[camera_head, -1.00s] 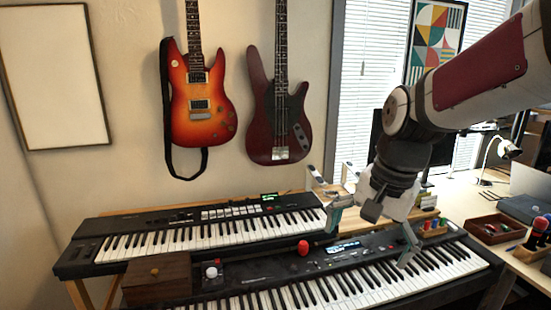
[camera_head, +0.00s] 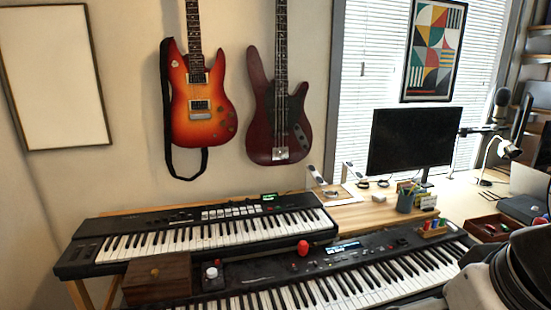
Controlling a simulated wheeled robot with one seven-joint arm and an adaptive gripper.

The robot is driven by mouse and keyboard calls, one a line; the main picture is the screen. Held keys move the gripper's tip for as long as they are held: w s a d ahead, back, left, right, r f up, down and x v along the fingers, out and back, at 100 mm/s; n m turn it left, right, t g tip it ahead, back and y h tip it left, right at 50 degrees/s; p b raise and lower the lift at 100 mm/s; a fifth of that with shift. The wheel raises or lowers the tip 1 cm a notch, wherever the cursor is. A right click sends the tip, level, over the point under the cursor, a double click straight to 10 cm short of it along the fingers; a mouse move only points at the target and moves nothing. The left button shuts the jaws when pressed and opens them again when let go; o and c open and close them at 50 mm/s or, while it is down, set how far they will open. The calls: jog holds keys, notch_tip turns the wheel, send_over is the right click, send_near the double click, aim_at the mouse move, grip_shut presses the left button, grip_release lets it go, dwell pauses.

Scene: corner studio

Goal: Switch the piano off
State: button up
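Two electronic keyboards stand one behind the other. The front black keyboard (camera_head: 400,243) has a lit blue-white display (camera_head: 344,247) and a red round object (camera_head: 303,248) on its panel, left of the display. The rear keyboard (camera_head: 140,221) has a small lit green display (camera_head: 269,197) at its upper right. Which one is the piano, I cannot tell. Part of my arm shows at the lower right corner, over the front keyboard's right end. My gripper is out of view.
A wooden box (camera_head: 157,280) and a small white-and-red object (camera_head: 212,274) sit at the front keyboard's left end. A pen cup (camera_head: 405,201), a monitor (camera_head: 413,140) and a red-brown tray (camera_head: 491,228) are on the desk. Two guitars (camera_head: 199,100) hang on the wall.

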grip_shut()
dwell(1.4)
